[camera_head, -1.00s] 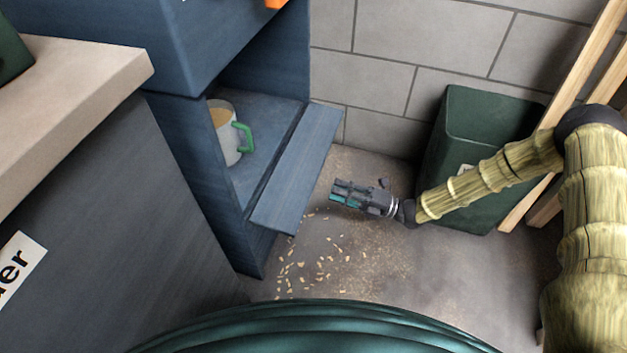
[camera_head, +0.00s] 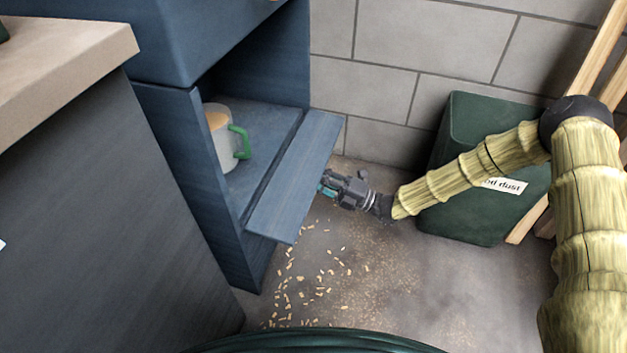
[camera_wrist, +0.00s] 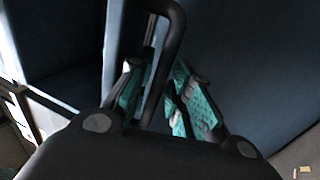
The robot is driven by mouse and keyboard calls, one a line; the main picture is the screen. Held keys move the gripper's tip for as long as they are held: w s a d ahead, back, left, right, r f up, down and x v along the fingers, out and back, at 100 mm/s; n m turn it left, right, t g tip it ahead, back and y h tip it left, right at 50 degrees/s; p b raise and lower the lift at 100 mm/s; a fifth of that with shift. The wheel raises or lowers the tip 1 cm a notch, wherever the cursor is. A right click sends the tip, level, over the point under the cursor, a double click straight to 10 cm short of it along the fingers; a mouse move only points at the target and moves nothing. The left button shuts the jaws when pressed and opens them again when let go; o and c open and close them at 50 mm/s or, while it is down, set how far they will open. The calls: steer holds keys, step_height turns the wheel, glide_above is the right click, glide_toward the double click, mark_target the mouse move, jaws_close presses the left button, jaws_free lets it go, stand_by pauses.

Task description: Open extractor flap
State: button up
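The extractor flap (camera_head: 296,178) is a blue panel along the lower front edge of the blue cabinet opening. It leans outward, with a dark gap between it and the cabinet floor. My gripper (camera_head: 327,186) is at the flap's outer side, near its right edge. In the wrist view, a dark bent bar handle (camera_wrist: 172,45) passes between the teal-padded fingers of my gripper (camera_wrist: 165,85). The fingers are partly spread, and a narrow gap shows beside the bar. Contact with the bar is not clear. The head view hides the handle behind my gripper.
A mug (camera_head: 222,140) with a green handle stands inside the blue cabinet (camera_head: 175,45). A dark green bin (camera_head: 465,222) and wooden boards (camera_head: 598,60) stand at the right. Wood chips (camera_head: 300,285) lie on the floor. A grey counter (camera_head: 90,200) fills the left.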

steer(key=shift+w+a+r, duration=0.1)
steer(key=shift+a+r, duration=0.05)
steer(key=shift+a, duration=0.35)
jaws_close()
steer(key=r+p, duration=0.1)
steer(key=p, duration=0.1)
steer(key=r+h+p, duration=0.1)
steer(key=p, duration=0.2)
steer(key=shift+d, duration=0.35)
